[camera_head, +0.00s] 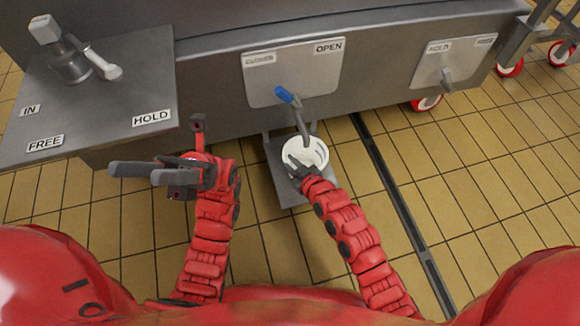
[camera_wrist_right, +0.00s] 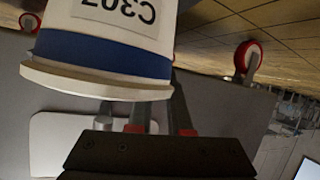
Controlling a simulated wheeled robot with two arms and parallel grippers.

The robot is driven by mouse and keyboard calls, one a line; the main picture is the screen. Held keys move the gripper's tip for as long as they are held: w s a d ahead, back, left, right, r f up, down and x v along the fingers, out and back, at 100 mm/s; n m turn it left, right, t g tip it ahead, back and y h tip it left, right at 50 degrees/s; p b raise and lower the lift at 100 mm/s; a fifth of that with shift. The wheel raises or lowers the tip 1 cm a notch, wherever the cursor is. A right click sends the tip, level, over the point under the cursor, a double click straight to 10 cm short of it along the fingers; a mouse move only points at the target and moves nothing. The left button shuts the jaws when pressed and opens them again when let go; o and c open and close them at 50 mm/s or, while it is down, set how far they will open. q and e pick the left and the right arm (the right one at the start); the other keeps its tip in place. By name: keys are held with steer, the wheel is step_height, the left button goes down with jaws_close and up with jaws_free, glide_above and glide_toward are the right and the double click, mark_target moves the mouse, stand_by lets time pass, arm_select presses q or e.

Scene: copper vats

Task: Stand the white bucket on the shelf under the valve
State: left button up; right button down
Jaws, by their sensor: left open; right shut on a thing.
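The white bucket (camera_head: 318,146) is over the small grey shelf (camera_head: 285,188), below the blue-handled valve (camera_head: 287,96). The valve's spout reaches down to the bucket's opening. I cannot tell whether the bucket's base touches the shelf. My right gripper (camera_head: 294,163) is shut on the bucket at its near left side. In the right wrist view the bucket (camera_wrist_right: 105,48) shows a blue band and a label, and its lower part is cut off by the frame. My left gripper (camera_head: 134,174) is open and empty, left of the shelf beside the grey counter.
A steel panel with CLOSED and OPEN signs (camera_head: 292,72) is behind the valve. A counter with a lever (camera_head: 90,90) and IN, FREE and HOLD signs is at left. A floor drain (camera_head: 400,205) runs right of the shelf.

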steer(key=shift+f+b, duration=0.45)
steer(key=shift+f, duration=0.4)
arm_select(q)
steer(key=s+a+r+m+t+y, duration=0.1)
steer(key=s+a+m+t+y, duration=0.2)
steer(key=s+m+t+y, duration=0.1)
steer(key=shift+s+a+r+m+t+y, duration=0.35)
steer(key=shift+s+t+y, duration=0.4)
steer(key=shift+y, duration=0.35)
arm_select(e)
steer(key=shift+f, duration=0.15)
steer(key=c, duration=0.8)
jaws_free()
steer(key=shift+c, duration=0.2)
arm_select(q)
steer(key=shift+s+a+t, duration=0.2)
steer(key=shift+t, duration=0.25)
